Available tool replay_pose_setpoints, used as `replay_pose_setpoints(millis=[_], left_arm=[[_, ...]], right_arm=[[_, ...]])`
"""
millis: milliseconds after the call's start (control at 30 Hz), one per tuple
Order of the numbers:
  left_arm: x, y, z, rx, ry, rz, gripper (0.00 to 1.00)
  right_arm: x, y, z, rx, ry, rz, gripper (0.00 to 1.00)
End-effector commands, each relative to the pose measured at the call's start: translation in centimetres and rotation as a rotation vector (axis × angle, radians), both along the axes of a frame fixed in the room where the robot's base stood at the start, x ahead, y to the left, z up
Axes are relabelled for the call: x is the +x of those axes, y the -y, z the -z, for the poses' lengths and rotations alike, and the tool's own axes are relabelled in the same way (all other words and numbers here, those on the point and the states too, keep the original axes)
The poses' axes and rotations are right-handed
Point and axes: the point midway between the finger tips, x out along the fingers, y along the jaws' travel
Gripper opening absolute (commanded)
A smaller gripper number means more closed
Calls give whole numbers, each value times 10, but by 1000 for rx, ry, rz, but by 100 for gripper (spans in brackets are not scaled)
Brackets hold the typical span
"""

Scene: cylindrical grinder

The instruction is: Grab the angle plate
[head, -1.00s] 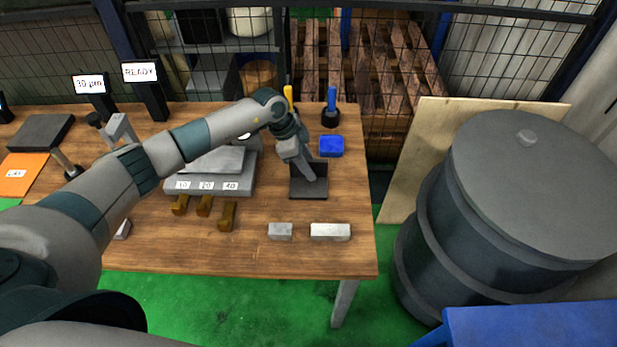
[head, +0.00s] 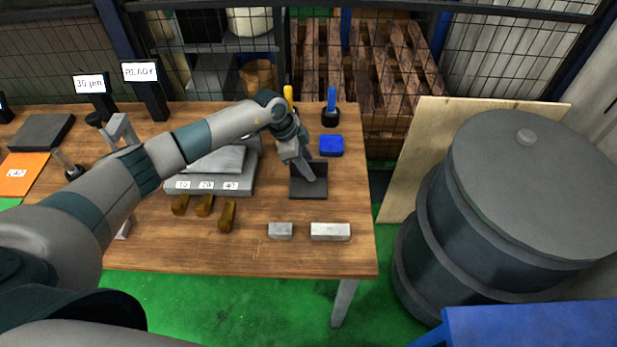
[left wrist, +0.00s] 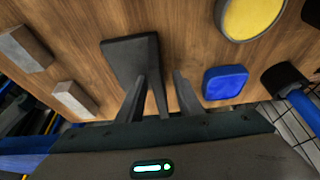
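The angle plate (head: 308,192) is a dark grey piece on the wooden table near its right side, with a flat base and what looks like an upright wall. My left gripper (head: 309,176) is over it, pointing down. In the left wrist view the angle plate (left wrist: 122,58) shows its dark face and a thin wall reaching between the fingers of my left gripper (left wrist: 158,95). The fingers are spread, one on each side of that wall, with a gap on the right side. Contact on the left side cannot be told. My right gripper is not in view.
A blue block (head: 331,146) lies just behind the angle plate. Two light metal blocks, a small one (head: 280,231) and a longer one (head: 330,231), lie in front. A grey labelled stand (head: 210,186) is to the left. A large drum (head: 500,210) stands right of the table.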

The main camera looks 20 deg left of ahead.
Motion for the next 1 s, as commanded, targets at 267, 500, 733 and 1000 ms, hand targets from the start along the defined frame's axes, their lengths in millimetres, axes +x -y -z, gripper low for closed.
replay_pose_setpoints(millis=[267, 500, 733, 1000], left_arm=[[0, 0, 0, 0, 0, 0, 0], [0, 0, 0, 0, 0, 0, 0], [0, 0, 0, 0, 0, 0, 0], [0, 0, 0, 0, 0, 0, 0]], right_arm=[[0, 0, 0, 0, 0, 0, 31], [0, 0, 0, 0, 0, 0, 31], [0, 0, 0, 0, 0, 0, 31], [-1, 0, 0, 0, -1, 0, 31]])
